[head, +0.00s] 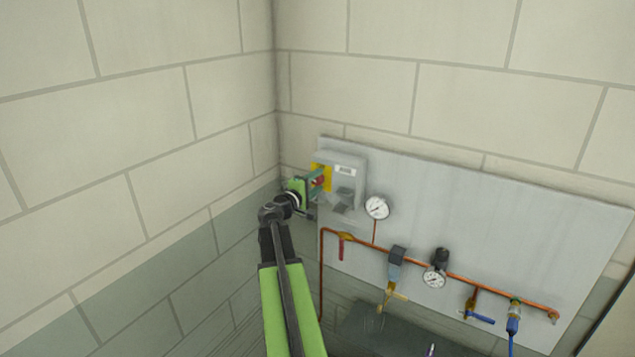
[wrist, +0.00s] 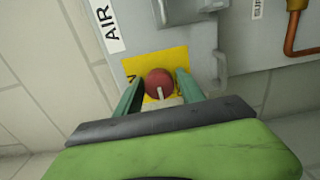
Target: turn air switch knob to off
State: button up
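The air switch is a grey box (head: 345,174) on the wall panel, with a yellow plate on its left side. The red round knob (wrist: 157,82) sits on the yellow plate (wrist: 172,57) in the wrist view, with a white pointer mark toward my gripper. My gripper (wrist: 159,76) has its two teal fingers on either side of the knob, with small gaps showing near the tips. In the head view my gripper (head: 317,182) is at the box's left side, and a bit of red knob shows between the fingers. Lettering on the plate is mostly hidden.
A white label reading AIR (wrist: 105,22) is on the box. A pressure gauge (head: 377,208) and a copper pipe (head: 455,275) with valves are on the grey panel (head: 480,210). The left brick wall (head: 150,130) stands close beside my arm.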

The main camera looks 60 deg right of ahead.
jog(key=shift+o, duration=1)
jog(key=a, duration=1.7)
jog(key=shift+a, duration=0.15)
jog(key=shift+w, duration=0.1)
